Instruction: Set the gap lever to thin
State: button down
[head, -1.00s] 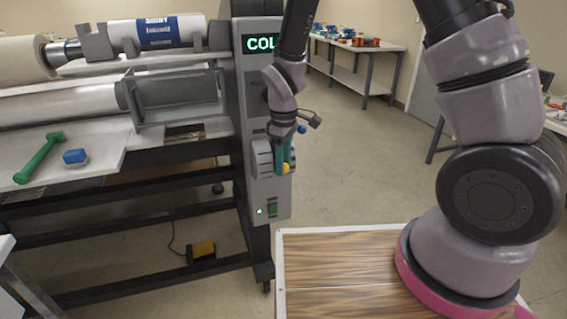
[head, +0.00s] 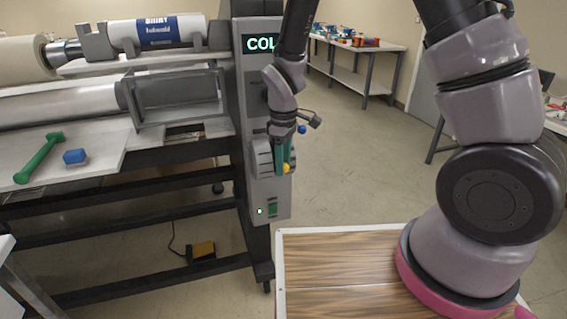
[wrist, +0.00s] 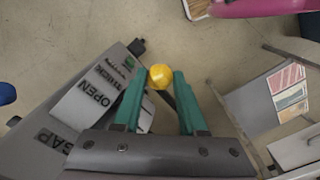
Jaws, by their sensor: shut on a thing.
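The gap lever has a yellow ball knob (wrist: 161,76), which lies between the two green fingers of my gripper (wrist: 155,95) in the wrist view. My gripper is shut on the knob. In the head view the knob (head: 286,168) shows at the lower end of my gripper (head: 285,158), beside the front face of the laminator's grey control column (head: 258,110). A label plate in the wrist view reads OPEN (wrist: 95,93), with THICK further along and GAP below. The knob is on the far side, past THICK. A THIN mark is not readable.
The display (head: 262,43) on the column reads "COL", partly hidden by my arm.

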notch_tip(320, 180, down, 6)
jog(key=s, duration=0.1)
jog(key=shift+s+d+f, duration=0.15)
jog(key=shift+s+d, duration=0.05)
jog(key=shift+d, duration=0.05)
jog(key=shift+c, duration=2.3)
grip_release()
jog(key=shift+s+a, duration=0.1)
notch_tip(320, 180, up, 11)
